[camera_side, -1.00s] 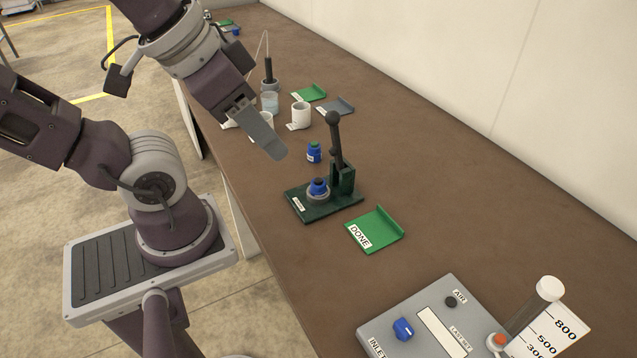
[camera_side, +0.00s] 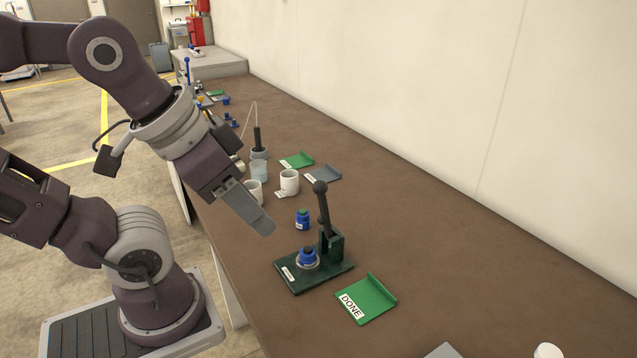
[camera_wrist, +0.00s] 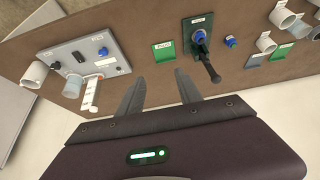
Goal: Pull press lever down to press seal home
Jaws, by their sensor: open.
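The press has a dark green base (camera_side: 336,271) and stands on the brown bench. Its black lever (camera_side: 323,210) stands up, tilted slightly, with a ball knob on top.
A green DONE tray (camera_side: 370,300) lies right of the press. A second blue vial (camera_side: 302,219) stands behind it. White cups (camera_side: 289,182), a green tray (camera_side: 298,160) and a grey tray (camera_side: 323,174) are farther back. A grey panel (camera_wrist: 80,62) shows left in the wrist view.

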